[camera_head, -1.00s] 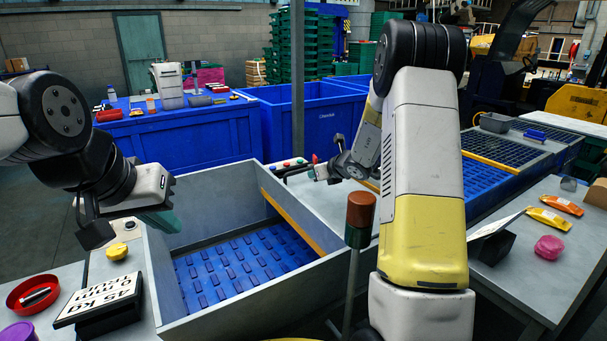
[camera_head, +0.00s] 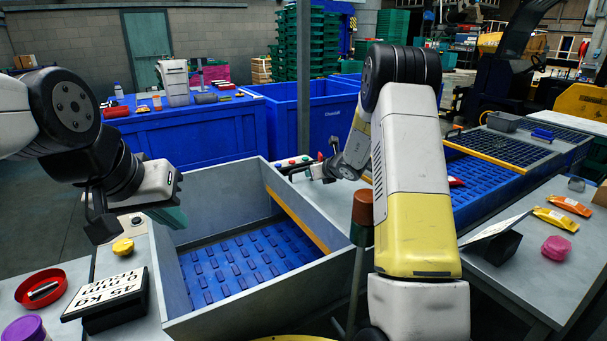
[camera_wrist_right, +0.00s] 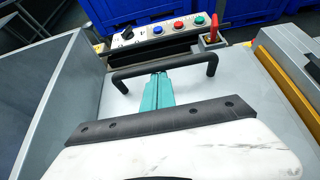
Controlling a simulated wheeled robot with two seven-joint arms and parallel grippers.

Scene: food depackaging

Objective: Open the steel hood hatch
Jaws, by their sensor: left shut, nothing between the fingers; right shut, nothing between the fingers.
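The steel hood hatch (camera_wrist_right: 235,88) is a flat grey panel in the right wrist view, with a black bar handle (camera_wrist_right: 190,67) near its far edge. It looks closed. Part of the grey panel also shows in the head view (camera_head: 330,208), mostly behind my right arm. My right gripper (camera_wrist_right: 159,76) has its teal fingers together, with the tips at the handle bar. I cannot tell whether they touch it. In the head view, my right gripper (camera_head: 312,172) is small and partly hidden. My left gripper (camera_head: 168,217) is shut and empty above the bin's left wall.
A control box with coloured buttons (camera_wrist_right: 178,25) and a red lever (camera_wrist_right: 216,28) stand beyond the handle. A grey-walled bin (camera_head: 215,190) with a blue belt is left of the hatch. A pole with a red-brown top (camera_head: 362,208) stands near my right arm.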

